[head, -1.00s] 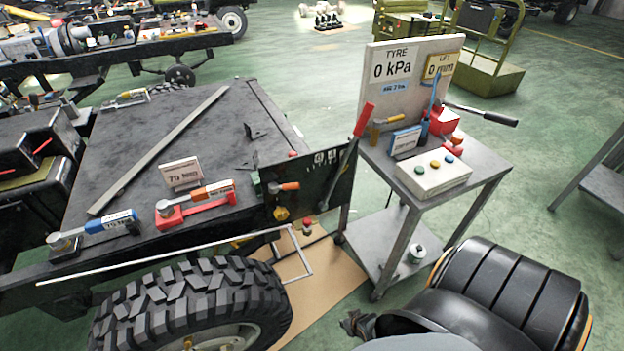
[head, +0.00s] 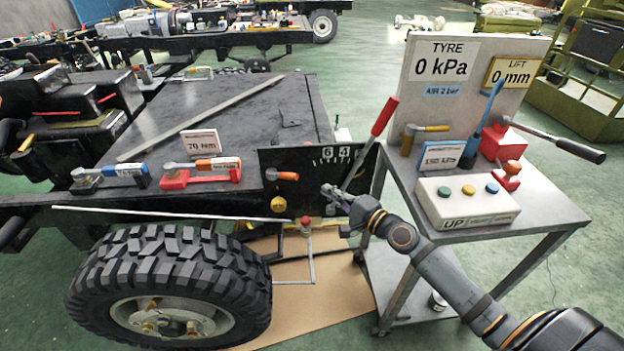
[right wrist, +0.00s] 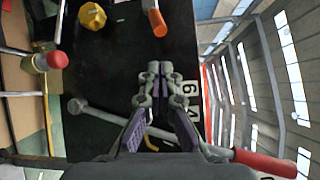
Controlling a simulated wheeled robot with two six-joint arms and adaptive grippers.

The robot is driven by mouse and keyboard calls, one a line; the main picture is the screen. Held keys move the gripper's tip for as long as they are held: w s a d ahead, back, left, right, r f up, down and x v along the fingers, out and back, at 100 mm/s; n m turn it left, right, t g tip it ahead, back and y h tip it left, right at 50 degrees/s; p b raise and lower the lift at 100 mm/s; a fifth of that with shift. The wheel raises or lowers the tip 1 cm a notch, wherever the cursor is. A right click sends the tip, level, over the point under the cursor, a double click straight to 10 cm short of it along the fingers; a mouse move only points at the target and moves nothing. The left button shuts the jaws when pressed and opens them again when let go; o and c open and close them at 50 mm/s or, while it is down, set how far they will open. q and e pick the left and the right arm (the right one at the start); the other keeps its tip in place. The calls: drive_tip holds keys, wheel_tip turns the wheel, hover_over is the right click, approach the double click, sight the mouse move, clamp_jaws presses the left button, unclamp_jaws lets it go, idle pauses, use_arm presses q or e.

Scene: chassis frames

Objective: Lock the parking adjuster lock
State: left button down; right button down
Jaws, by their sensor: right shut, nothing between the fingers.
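A black panel (head: 312,170) with a 6 4 scale stands at the end of the chassis. It bears a small orange-handled lever (head: 288,176), a yellow knob (head: 278,204) and a long lever with a red handle (head: 384,116). I cannot tell for sure which is the parking adjuster lock. My right gripper (head: 330,191) is shut and empty in front of the panel. In the right wrist view its fingers (right wrist: 160,72) point toward the orange lever (right wrist: 157,20), apart from it, with the yellow knob (right wrist: 91,16) to the left. The red-handled lever (right wrist: 265,163) passes behind the fingers. My left gripper is not in view.
A grey cart (head: 545,205) with a button box (head: 465,204) and a TYRE/LIFT board stands at the right. A big tyre (head: 165,290) is at the lower left. A red-topped knob (head: 305,221) sits below the panel. Free floor lies around the cart.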

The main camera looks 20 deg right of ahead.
sight(285, 175)
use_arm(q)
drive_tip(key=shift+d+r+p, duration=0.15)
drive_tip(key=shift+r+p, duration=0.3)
use_arm(e)
drive_tip(key=x, duration=1)
